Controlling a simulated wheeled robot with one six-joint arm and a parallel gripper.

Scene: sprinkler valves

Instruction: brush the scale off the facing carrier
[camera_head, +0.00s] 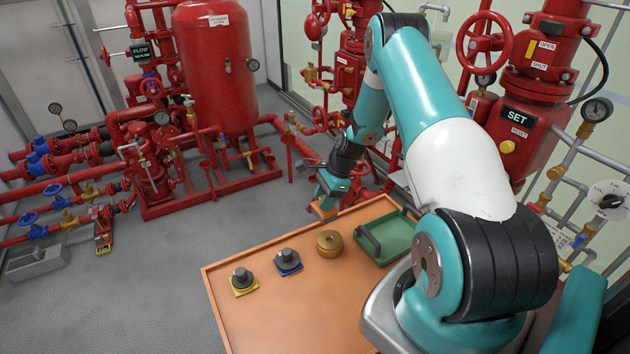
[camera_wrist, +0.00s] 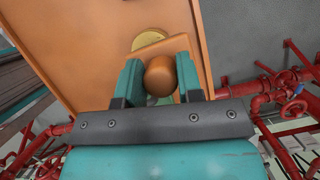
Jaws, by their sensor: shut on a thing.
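My gripper (camera_head: 328,190) is shut on an orange-brown brush (camera_wrist: 160,75). In the wrist view its rounded knob sits between the teal fingers (camera_wrist: 160,82), with a flat block behind it. In the head view the brush (camera_head: 323,210) is at the far edge of the orange table. A round brass piece with a small top (camera_head: 329,244), which looks like the facing carrier, stands on the table nearer the camera. A yellowish disc (camera_wrist: 149,39) shows partly behind the brush block in the wrist view. Scale and any contact under the brush cannot be made out.
On the orange table (camera_head: 300,315) stand a black knobbed part on a yellow base (camera_head: 243,281), another on a blue base (camera_head: 288,262), and a green tray (camera_head: 388,240) with a handle. Red pipes and a tank (camera_head: 215,70) stand behind.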

